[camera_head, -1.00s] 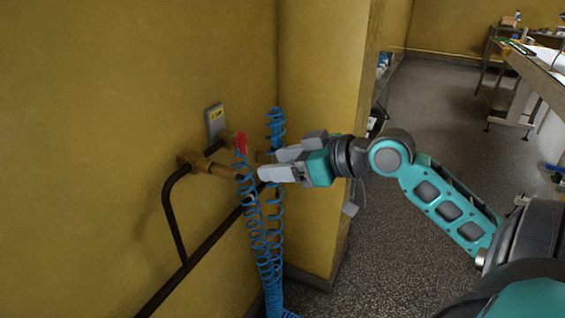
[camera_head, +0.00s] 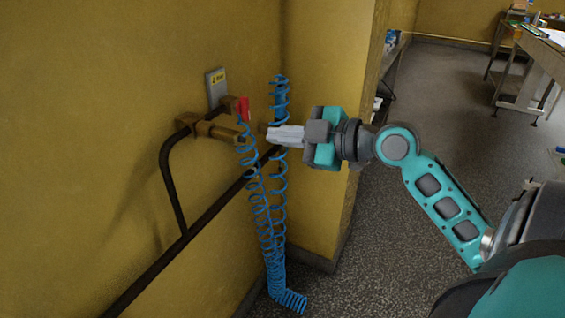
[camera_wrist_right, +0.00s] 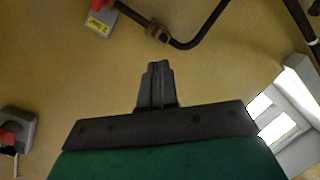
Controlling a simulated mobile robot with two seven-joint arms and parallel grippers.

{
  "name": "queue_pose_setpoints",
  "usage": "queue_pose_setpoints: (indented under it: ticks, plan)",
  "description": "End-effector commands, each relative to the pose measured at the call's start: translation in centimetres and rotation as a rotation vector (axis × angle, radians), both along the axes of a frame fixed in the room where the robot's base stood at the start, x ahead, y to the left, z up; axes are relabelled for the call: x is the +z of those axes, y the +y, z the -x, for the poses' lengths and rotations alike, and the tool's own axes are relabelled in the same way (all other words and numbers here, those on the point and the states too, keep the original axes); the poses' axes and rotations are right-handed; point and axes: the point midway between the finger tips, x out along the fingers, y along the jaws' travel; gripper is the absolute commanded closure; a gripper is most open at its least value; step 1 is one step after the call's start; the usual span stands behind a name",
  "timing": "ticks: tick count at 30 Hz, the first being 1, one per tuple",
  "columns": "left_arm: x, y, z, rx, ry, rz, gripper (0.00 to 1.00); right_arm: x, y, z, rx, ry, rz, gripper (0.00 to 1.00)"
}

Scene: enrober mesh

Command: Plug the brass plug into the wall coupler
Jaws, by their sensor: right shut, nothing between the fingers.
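The wall coupler (camera_head: 209,129) is a brass fitting on the yellow wall, with a red lever (camera_head: 242,108) beside it. A brass fitting also shows on the dark pipe in the right wrist view (camera_wrist_right: 157,34). A small brass piece (camera_head: 263,128) shows just left of my right fingertips; I cannot tell whether it is the plug or whether they touch. My right gripper (camera_head: 272,135) is shut and empty, pointing left beside the blue coiled hose (camera_head: 279,185). Its closed fingers show in the right wrist view (camera_wrist_right: 157,70). My left gripper is not in view.
A dark pipe (camera_head: 210,232) runs along the wall below the coupler. A grey plate with a yellow label (camera_head: 216,88) is above it. A yellow wall corner (camera_head: 325,215) stands behind my right gripper. Open floor (camera_head: 420,110) and a table (camera_head: 545,60) lie to the right.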

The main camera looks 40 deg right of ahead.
Motion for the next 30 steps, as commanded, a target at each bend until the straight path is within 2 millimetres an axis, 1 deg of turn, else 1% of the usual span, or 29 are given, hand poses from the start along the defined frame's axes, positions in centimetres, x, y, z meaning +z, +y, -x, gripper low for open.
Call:
queue_pose_setpoints:
  ticks: [1, 9, 14, 18, 22, 26, 30]
  plan:
    - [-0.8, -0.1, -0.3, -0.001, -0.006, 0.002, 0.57, -0.9, 0.0, -0.1, 0.013, -0.045, 0.054, 1.00]
    - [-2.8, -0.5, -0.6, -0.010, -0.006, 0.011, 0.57, -2.5, 0.1, -0.3, 0.070, -0.301, 0.410, 1.00]
    - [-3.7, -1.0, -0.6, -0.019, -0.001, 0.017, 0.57, -3.1, 0.1, -0.5, 0.079, -0.425, 0.591, 1.00]
    - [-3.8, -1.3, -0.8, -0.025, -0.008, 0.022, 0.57, -3.4, 0.1, -0.5, 0.081, -0.493, 0.700, 1.00]
    - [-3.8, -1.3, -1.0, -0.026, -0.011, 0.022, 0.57, -3.4, 0.1, -0.6, 0.080, -0.525, 0.752, 1.00]
    - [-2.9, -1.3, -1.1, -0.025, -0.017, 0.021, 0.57, -3.0, 0.3, -1.2, 0.078, -0.534, 0.765, 1.00]
    - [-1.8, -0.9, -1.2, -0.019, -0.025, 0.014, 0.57, -2.8, 0.9, -2.7, 0.078, -0.533, 0.761, 1.00]
